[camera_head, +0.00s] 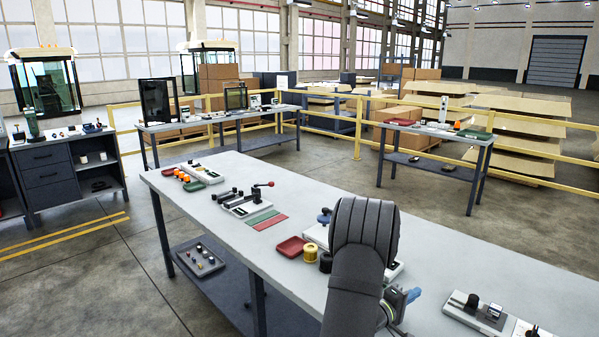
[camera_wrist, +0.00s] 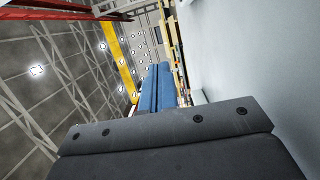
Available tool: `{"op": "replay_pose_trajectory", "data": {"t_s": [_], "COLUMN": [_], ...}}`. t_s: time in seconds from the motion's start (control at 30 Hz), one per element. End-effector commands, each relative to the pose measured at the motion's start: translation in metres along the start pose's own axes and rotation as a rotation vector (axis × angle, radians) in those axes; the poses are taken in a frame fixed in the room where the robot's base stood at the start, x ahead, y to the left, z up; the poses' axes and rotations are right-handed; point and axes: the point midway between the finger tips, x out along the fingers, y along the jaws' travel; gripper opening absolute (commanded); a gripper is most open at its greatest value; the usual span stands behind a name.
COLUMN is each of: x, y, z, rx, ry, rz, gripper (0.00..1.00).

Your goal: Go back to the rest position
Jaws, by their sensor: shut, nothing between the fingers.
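My gripper's blue fingers (camera_wrist: 158,90) are shut together with nothing between them, in the middle of the wrist view. In the head view my dark grey arm stands over the near side of the long light-grey table (camera_head: 330,190). A small blue tip of my gripper (camera_head: 412,295) shows to the right of the arm, above the tabletop. The rest of the gripper is hidden behind the arm.
A red tray (camera_head: 291,247), a yellow roll (camera_head: 310,252) and a black roll (camera_head: 325,262) lie left of my arm. Green and red mats and a lever fixture (camera_head: 245,203) lie farther left. A white fixture (camera_head: 475,312) lies at right.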

Motion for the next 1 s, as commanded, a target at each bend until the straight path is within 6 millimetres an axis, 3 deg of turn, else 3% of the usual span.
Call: {"op": "replay_pose_trajectory", "data": {"t_s": [0.1, 0.5, 1.0], "x": [-0.021, 0.015, 0.041], "y": [0.001, 0.001, 0.007], "z": [-0.001, -0.029, -0.05], "rx": [0.008, 0.248, 0.471], "ry": [0.006, 0.137, 0.23], "rz": [-0.004, -0.174, -0.41], "gripper": [0.0, 0.0, 0.0]}}
